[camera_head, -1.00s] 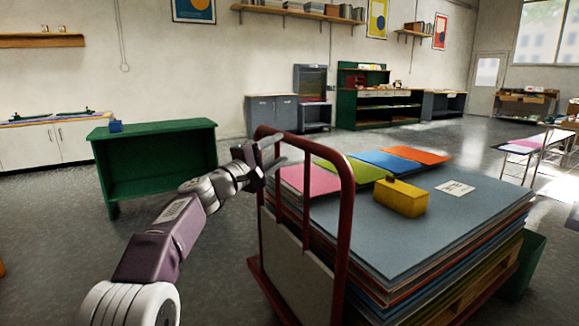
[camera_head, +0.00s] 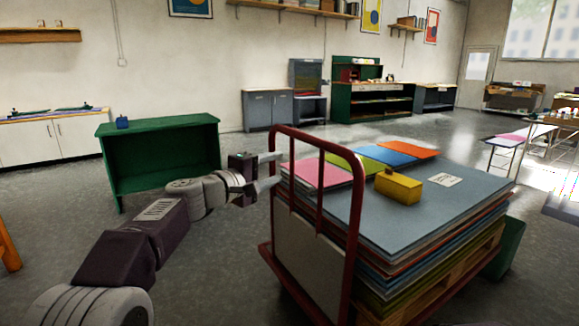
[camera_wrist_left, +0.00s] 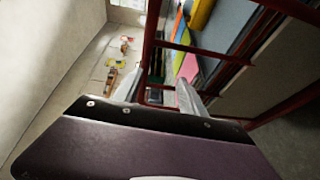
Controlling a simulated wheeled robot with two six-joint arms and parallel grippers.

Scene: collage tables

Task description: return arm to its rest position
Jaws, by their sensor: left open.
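My left arm comes in from the lower left in the head view. In the left wrist view the two pale fingers of the gripper (camera_wrist_left: 158,92) stand apart, with the red bars (camera_wrist_left: 172,45) of the handle close ahead. My right gripper is not in view.
The cart bears a stack of boards (camera_head: 440,205) with coloured sheets (camera_head: 370,168) and a yellow box (camera_head: 398,186) on top. A green open cabinet (camera_head: 160,160) with a small blue item stands behind my arm. Bare floor (camera_head: 225,260) lies between arm and cart.

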